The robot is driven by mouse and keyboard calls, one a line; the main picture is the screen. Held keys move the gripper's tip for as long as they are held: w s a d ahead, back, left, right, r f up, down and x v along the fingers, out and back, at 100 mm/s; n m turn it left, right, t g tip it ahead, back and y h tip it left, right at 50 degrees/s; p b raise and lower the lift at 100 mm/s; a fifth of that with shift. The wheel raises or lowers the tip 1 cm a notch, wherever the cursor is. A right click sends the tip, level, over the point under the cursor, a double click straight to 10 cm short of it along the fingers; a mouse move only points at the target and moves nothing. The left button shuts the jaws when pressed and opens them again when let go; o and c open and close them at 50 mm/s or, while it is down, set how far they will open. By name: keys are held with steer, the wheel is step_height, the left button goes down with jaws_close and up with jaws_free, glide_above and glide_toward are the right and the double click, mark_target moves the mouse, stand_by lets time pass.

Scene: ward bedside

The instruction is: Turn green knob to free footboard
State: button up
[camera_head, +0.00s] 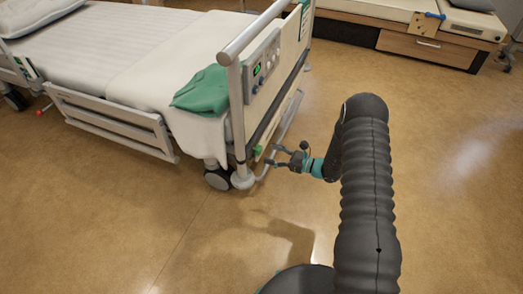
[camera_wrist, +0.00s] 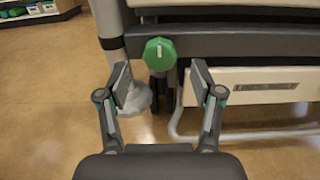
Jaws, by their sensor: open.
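The green knob (camera_wrist: 159,54) with a white mark on its face shows at the top middle of the wrist view, on the dark lower bar of the bed end. In the head view the green knob (camera_head: 257,150) is small, low by the bed's near corner post. The footboard (camera_head: 268,75) stands upright at the bed's end, with a control panel on it. My gripper (camera_wrist: 160,78) is open and empty; its two pads lie left and right below the knob, apart from it. In the head view my gripper (camera_head: 278,156) is just right of the knob.
The bed (camera_head: 110,45) has a white sheet and a green cloth (camera_head: 203,92) near the footboard. A castor (camera_head: 217,179) is below the corner. A metal rail (camera_wrist: 250,134) runs low on the right in the wrist view. A wooden cabinet (camera_head: 425,48) stands behind. The near floor is clear.

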mark_target(261, 151)
steer(key=shift+x, duration=2.35)
steer(key=c, duration=1.1)
steer(key=shift+f+n+b, duration=0.1)
steer(key=shift+n+b, duration=0.2)
steer(key=shift+b, duration=0.1)
steer(key=n+b, duration=0.6)
steer(key=n, duration=0.2)
steer(key=n+b, duration=0.6)
steer(key=n, duration=0.3)
steer(key=shift+s+f, duration=0.1)
steer(key=shift+s, duration=0.1)
steer(key=shift+n, duration=0.3)
